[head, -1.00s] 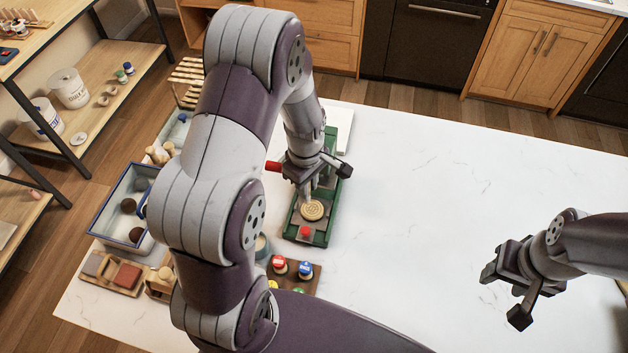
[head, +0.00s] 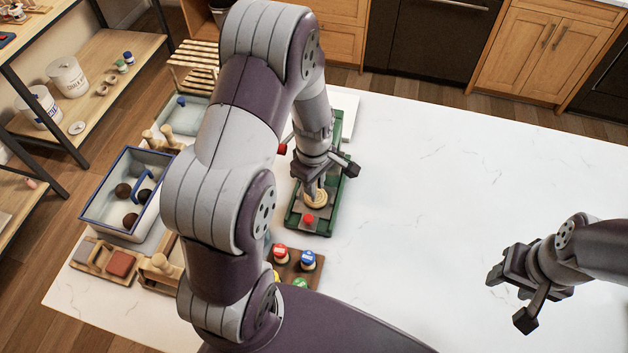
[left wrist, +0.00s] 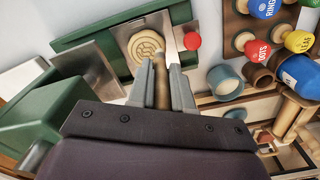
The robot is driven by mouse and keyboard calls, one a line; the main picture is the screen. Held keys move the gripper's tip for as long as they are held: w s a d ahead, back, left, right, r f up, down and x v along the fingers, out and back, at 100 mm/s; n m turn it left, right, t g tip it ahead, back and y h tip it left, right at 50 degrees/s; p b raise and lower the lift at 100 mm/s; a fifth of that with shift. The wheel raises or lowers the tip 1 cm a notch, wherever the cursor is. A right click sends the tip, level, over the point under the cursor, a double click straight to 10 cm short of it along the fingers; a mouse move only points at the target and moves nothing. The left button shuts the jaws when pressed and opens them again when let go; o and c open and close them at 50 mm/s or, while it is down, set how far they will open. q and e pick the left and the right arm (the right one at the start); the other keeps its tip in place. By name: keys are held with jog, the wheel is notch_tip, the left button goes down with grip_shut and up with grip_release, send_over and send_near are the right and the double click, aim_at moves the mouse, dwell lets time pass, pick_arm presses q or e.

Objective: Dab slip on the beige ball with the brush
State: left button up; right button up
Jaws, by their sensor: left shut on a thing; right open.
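A round, flat beige piece (head: 317,198) with a ringed pattern lies on the green press (head: 329,222). It also shows in the left wrist view (left wrist: 145,43). No other beige ball is clear to me. My left gripper (head: 310,188) is over this piece, shut on a brown wooden stick (left wrist: 161,80), which looks like the brush. Its far end overlaps the piece's near edge in the left wrist view; I cannot tell if it touches. The bristles are not clear. My right gripper (head: 509,287) is open and empty over the bare table at the right.
A teal cup (left wrist: 225,79) stands beside the press. A rack (head: 313,282) holds stamps with coloured tops. A blue-rimmed bin (head: 92,212) with several dark balls stands at the left. The press has a red knob (head: 308,219). The table's right half is clear.

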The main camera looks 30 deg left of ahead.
pick_arm(q)
jog(key=shift+w, duration=0.15)
jog(key=shift+f, duration=0.1)
dwell(0.3)
jog(key=shift+f+b, duration=0.3)
jog(key=shift+f, duration=0.1)
dwell(0.4)
jog(key=shift+d+f, duration=0.15)
jog(key=shift+d, duration=0.1)
dwell(0.8)
notch_tip(320, 180, up, 7)
jog(key=p, duration=0.6)
jog(key=shift+r+p, duration=0.2)
jog(key=shift+p, duration=0.1)
jog(key=shift+f, duration=0.15)
